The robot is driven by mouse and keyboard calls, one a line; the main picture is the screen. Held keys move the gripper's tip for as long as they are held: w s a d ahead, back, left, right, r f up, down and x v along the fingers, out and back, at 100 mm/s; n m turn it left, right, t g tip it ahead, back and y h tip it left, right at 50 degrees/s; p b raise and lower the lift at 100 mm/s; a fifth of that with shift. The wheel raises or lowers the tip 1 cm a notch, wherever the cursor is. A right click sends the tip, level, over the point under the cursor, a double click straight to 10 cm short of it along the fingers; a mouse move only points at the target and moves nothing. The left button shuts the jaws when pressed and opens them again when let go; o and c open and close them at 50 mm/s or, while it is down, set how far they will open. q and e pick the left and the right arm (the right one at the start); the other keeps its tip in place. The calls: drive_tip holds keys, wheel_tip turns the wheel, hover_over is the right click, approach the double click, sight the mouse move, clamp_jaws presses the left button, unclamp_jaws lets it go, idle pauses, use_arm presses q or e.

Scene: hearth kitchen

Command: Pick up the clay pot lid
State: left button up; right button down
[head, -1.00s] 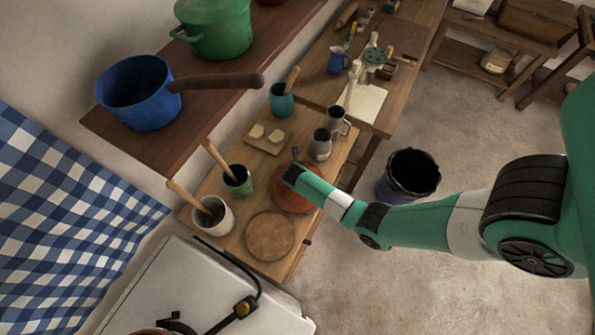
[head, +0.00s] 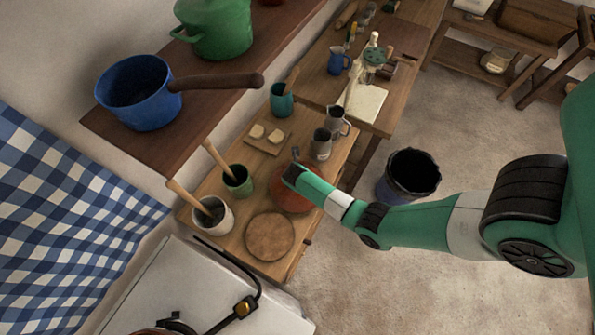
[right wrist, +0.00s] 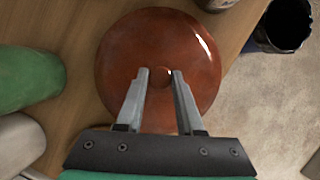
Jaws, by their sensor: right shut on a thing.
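The clay pot lid (head: 291,202) is a round, glossy red-brown disc at the right edge of the wooden counter, partly hidden by my right arm in the head view. In the right wrist view the lid (right wrist: 120,60) fills the middle, with its small round knob (right wrist: 160,77) between the fingers. My right gripper (right wrist: 160,76) is shut on that knob from above. In the head view my right gripper (head: 295,156) is small and its fingers are hard to make out. I cannot tell whether the lid is clear of what is below it. My left gripper is not in view.
A round wooden board (head: 270,237), a white crock (head: 214,214), a green crock (head: 238,180) and metal jugs (head: 321,144) stand around the lid. A shelf (head: 190,125) with a blue pan (head: 140,92) overhangs the left. A dark bin (head: 410,172) stands on the floor.

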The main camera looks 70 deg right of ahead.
drive_tip(key=shift+r, duration=0.1)
drive_tip(key=shift+r+p, duration=0.3)
drive_tip(key=shift+r, duration=0.3)
drive_tip(key=p+v, duration=0.1)
drive_tip(key=v, duration=0.2)
drive_tip(key=shift+d+r+p, duration=0.1)
drive_tip(key=shift+r+p, duration=0.2)
drive_tip(key=shift+r, duration=0.05)
drive_tip(key=s+a+r+p, duration=0.2)
drive_tip(key=s+a+r, duration=0.2)
drive_tip(key=a+r, duration=0.4)
drive_tip(key=a, duration=0.4)
drive_tip(key=shift+s+a+r, duration=0.15)
drive_tip(key=shift+s, duration=0.25)
